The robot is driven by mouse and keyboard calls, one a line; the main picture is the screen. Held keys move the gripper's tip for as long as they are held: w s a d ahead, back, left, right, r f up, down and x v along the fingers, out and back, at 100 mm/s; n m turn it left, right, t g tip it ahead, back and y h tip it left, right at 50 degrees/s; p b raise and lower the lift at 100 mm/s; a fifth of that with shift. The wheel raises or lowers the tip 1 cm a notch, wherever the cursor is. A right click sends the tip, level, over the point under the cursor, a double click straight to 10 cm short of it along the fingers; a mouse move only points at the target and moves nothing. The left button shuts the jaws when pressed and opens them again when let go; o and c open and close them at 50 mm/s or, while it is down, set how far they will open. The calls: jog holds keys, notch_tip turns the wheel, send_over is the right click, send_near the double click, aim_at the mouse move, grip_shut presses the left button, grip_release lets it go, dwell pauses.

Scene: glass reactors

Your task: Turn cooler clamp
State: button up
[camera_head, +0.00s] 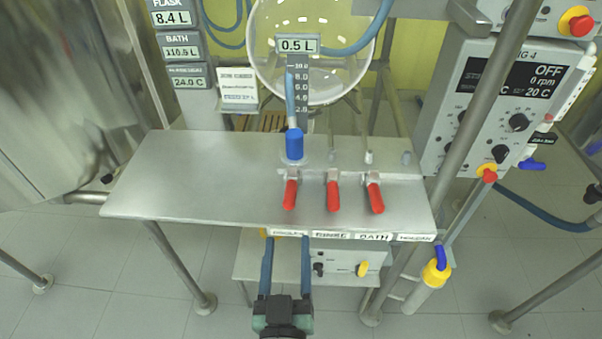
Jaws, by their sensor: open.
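Three red-handled clamps stand in a row on the right part of a metal shelf (190,180). The left clamp (290,194) is above a front-edge label (290,234) that seems to read COOLER. The middle clamp (333,196) and right clamp (375,198) are above further labels. All three red handles point toward the shelf's front edge. My gripper (287,240) is open and empty. Its two blue fingers point at the shelf's front edge, below and in front of the left clamp, apart from its handle.
A blue connector (294,145) with a hose stands behind the left clamp. A glass vessel (312,75) hangs behind the shelf. A control box (490,110) is at right. A lower shelf holds a box with a yellow knob (362,269). The main shelf's left half is clear.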

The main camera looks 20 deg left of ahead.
aim_at(292, 179)
jog(key=x, duration=1.2)
jog(key=shift+f+p, duration=0.25)
jog(key=shift+p, duration=0.05)
grip_shut()
dwell(1.2)
